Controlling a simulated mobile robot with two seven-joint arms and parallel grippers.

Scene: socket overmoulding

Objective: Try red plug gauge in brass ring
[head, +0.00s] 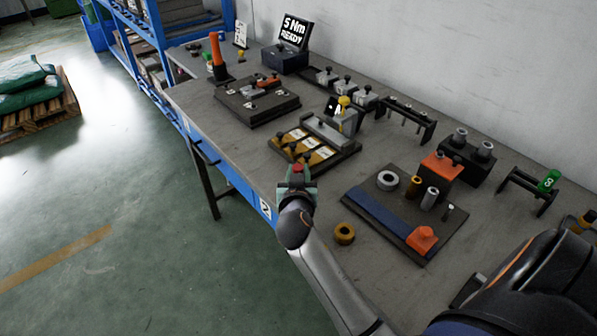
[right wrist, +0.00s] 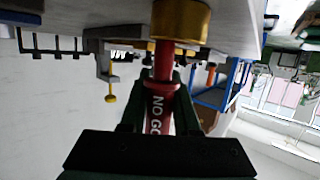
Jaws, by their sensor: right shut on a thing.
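The red plug gauge (right wrist: 160,100), lettered "NO GO", stands between the fingers of my right gripper (right wrist: 160,95). In the head view this gripper (head: 297,178) is near the table's front edge, with a little red (head: 297,168) showing between its fingers. In the right wrist view the brass ring (right wrist: 181,20) is large at the top and overlaps the gauge's end. I cannot tell whether the gauge is in the ring or only lined up with it. My left gripper is not in view.
A dark tray (head: 365,225) with a grey ring, cylinders and an orange block (head: 422,238) lies to the right. A fixture with yellow plates (head: 300,150) stands just behind the gripper. A green gauge (head: 548,180) stands in a rack at far right.

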